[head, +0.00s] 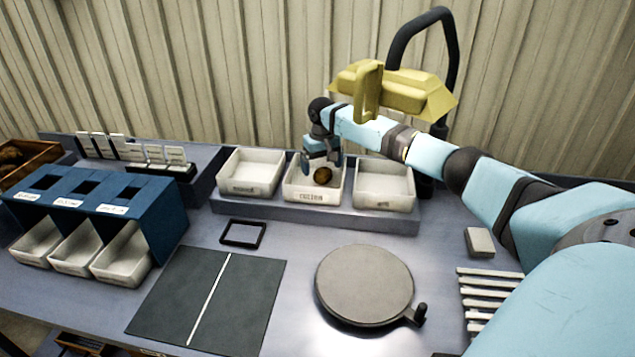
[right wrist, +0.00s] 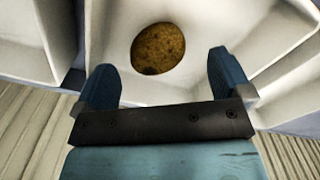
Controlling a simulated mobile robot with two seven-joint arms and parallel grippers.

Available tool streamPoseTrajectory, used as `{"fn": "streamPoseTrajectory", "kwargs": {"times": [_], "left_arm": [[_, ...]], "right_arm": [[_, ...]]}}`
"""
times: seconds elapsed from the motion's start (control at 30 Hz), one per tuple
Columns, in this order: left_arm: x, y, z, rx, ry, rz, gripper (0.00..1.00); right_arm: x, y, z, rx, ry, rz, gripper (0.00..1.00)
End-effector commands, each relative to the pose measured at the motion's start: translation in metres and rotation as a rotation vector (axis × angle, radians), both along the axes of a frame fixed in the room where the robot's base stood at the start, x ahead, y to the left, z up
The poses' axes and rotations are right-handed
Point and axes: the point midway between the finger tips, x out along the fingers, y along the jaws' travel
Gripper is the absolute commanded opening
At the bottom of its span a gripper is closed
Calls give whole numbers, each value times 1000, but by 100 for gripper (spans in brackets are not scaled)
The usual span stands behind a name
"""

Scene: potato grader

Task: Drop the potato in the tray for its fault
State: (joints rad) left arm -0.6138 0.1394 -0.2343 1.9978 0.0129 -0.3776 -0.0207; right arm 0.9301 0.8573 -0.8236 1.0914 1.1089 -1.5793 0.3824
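The potato (head: 323,175) is brown with dark spots and shows at the middle white tray (head: 312,197) of three. In the right wrist view the potato (right wrist: 158,48) is just beyond my fingertips, against the white inside of the tray (right wrist: 205,22). I cannot tell whether it rests on the tray floor or is just above it. My right gripper (head: 321,160) is over the middle tray, pointing down. Its fingers (right wrist: 164,80) are spread wide, with nothing between them. The tray's front label is too small to read surely. My left gripper is out of view.
White trays stand left (head: 250,188) and right (head: 385,200) of the middle one. A round grey turntable (head: 365,284), a dark mat (head: 210,300) and a black frame (head: 243,234) lie in front. A blue sorter (head: 150,205) stands left; a yellow lamp hood (head: 400,92) overhangs my right arm.

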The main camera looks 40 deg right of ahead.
Motion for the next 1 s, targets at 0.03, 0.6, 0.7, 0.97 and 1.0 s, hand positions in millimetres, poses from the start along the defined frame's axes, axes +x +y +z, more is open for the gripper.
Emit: {"fn": "streamPoseTrajectory", "kwargs": {"times": [0.03,0.6,0.7,0.97,1.0], "left_arm": [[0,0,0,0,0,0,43],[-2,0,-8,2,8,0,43],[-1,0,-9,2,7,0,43],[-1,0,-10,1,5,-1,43],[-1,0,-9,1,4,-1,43]], "right_arm": [[0,0,0,0,0,0,97],[1,0,63,-1,-5,1,97],[0,0,86,0,-3,0,97],[0,0,129,0,-2,1,97],[0,0,132,0,-2,0,97]]}}
